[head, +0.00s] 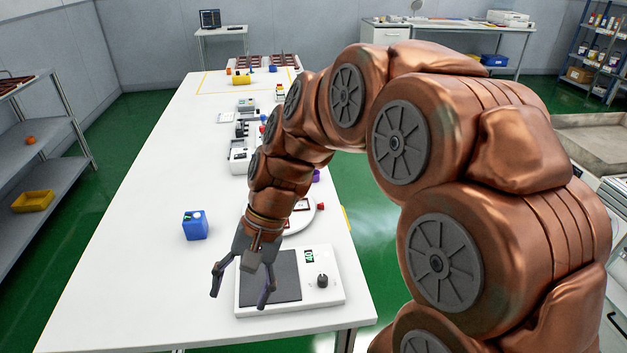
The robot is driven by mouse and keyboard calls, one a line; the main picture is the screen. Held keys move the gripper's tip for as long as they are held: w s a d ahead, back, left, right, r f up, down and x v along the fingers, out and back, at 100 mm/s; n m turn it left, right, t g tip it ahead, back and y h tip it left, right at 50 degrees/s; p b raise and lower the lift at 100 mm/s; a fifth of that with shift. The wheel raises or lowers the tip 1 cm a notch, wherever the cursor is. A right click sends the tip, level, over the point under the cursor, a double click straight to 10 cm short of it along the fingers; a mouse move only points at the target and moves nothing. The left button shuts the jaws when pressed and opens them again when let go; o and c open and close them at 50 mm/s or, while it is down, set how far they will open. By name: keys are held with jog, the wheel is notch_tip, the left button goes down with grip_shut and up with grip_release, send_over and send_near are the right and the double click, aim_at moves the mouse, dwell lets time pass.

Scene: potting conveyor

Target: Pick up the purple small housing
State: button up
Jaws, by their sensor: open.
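A small purple object (316,176) shows just past my forearm near the table's right edge. It may be the purple small housing, but it is partly hidden and too small to tell its shape. My gripper (240,299) is open and empty, pointing down at the near end of the white table. Its fingers are over the left part of a white device with a dark plate (325,298). The purple object is farther back and to the right of my gripper, well apart from it.
A blue box (195,226) stands on the white table (130,270), left of my arm. A round white plate (300,218) with a red part (321,206) at its side is partly behind my arm. Several devices line the table farther back. The table's left side is mostly clear.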

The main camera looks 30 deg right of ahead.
jog(key=w+d+m+t+y, duration=0.1)
jog(key=w+m+y, duration=0.15)
jog(key=w, duration=0.45)
jog(key=m+t+y+b, duration=0.35)
jog(key=m+t, duration=0.65)
jog(key=m, duration=0.5)
send_over(316, 180)
jog(key=s+a, duration=0.5)
jog(key=a, duration=0.7)
jog(key=shift+n+h, duration=0.25)
jog(key=shift+h, duration=0.15)
notch_tip(316, 180, down, 5)
jog(key=shift+w+d+f+b, duration=0.1)
jog(key=shift+f+b, duration=0.05)
jog(key=shift+b, duration=0.25)
jog(key=shift+w+d+f+m+t+h+b, duration=0.15)
jog(key=shift+w+d+f+m+t+h, duration=0.5)
jog(key=shift+d, duration=1.85)
jog(key=shift+w+d+f+m+t+h+b, duration=0.1)
jog(key=shift+w+d+f+m+t+h, duration=0.15)
jog(key=shift+d+f+m+t, duration=1.55)
jog(key=shift+w+d+f+m+g+h+b, duration=0.15)
jog(key=shift+w+d+f+m+g+h, duration=0.3)
jog(key=shift+d, duration=2.75)
jog(key=x, duration=0.4)
jog(key=shift+s+a+f+p, duration=0.2)
jog(key=shift+f+p, duration=0.15)
jog(key=shift+f, duration=0.05)
jog(key=shift+w+a, duration=0.2)
jog(key=shift+w, duration=0.25)
